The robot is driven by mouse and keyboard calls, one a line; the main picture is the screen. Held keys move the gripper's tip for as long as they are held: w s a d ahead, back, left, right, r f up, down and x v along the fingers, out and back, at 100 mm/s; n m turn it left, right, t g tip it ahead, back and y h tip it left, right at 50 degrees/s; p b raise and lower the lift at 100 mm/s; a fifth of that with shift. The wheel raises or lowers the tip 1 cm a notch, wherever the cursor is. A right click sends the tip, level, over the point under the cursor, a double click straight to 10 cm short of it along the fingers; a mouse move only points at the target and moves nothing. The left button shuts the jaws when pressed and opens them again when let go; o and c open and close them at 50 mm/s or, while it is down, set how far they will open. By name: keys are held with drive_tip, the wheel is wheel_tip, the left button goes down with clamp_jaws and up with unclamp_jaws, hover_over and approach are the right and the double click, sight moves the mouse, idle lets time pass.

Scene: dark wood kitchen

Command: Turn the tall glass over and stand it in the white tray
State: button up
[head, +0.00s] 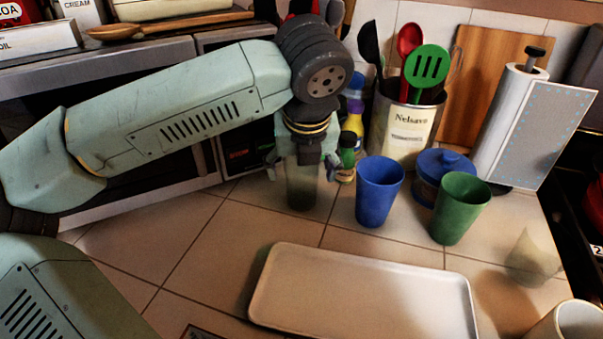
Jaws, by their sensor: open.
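A tall, see-through, greenish glass (301,190) stands on the tiled counter at the centre of the head view. My gripper (302,170) points down over it with its fingers spread, one on each side of the glass's upper part. I cannot tell whether they touch it. My gripper hides the glass's rim, so which end is up is unclear. The white tray (365,264) lies flat and empty in front, to the lower right of the glass.
A blue cup (379,192) stands just right of the glass, with a green cup (460,209) beyond. A clear glass (534,256) and a pale cup (575,322) are at right. Bottles (346,155), a utensil crock (403,128) and a paper roll (507,122) stand behind.

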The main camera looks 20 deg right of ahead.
drive_tip(key=shift+c, duration=0.5)
drive_tip(key=c, duration=1.3)
